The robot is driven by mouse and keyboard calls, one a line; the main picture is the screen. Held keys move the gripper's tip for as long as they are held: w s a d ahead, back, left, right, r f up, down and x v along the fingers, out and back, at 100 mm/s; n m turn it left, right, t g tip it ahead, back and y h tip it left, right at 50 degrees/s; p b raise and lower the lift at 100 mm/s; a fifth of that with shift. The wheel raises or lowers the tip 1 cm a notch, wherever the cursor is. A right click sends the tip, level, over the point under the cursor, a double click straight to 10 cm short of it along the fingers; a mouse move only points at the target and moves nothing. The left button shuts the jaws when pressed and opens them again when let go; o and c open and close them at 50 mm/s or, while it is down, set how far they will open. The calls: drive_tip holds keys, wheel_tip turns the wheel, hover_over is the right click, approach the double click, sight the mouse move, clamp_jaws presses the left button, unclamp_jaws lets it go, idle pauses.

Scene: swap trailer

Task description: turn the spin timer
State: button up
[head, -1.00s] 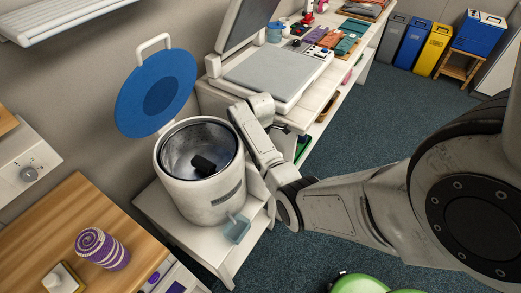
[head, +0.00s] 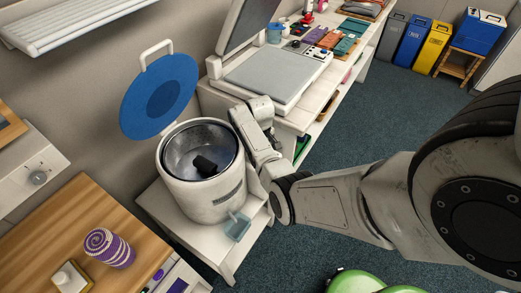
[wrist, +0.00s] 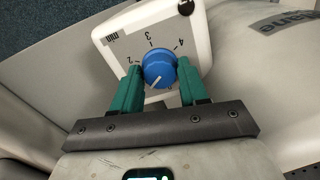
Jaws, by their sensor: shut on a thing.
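The spin timer is a white box (wrist: 113,42) marked "min" with printed numbers and a blue round knob (wrist: 158,70) in the wrist view. The knob's white pointer line slants toward the lower left. My gripper (wrist: 160,88) has its two green fingers on either side of the knob and is shut on it. In the head view my arm hides the timer. The white drum (head: 200,195) stands beside it, with its blue lid (head: 158,95) raised and a dark object (head: 205,165) inside.
The drum stands on a white stand (head: 165,212) with a small clear blue container (head: 237,228) at its front. A wooden counter (head: 55,232) holds a purple striped roll (head: 108,248). A white bench (head: 325,95) lies behind.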

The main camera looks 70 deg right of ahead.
drive_tip(key=m, duration=0.6)
drive_tip(key=shift+w+m+p, duration=0.1)
drive_tip(key=shift+m+p, duration=0.2)
drive_tip(key=m, duration=1.2)
drive_tip(key=shift+m, duration=0.3)
drive_tip(key=m, duration=0.5)
drive_tip(key=shift+m, duration=0.3)
drive_tip(key=o, duration=1)
drive_tip(key=shift+o, duration=0.2)
wheel_tip(320, 180, up, 11)
drive_tip(key=b, duration=0.1)
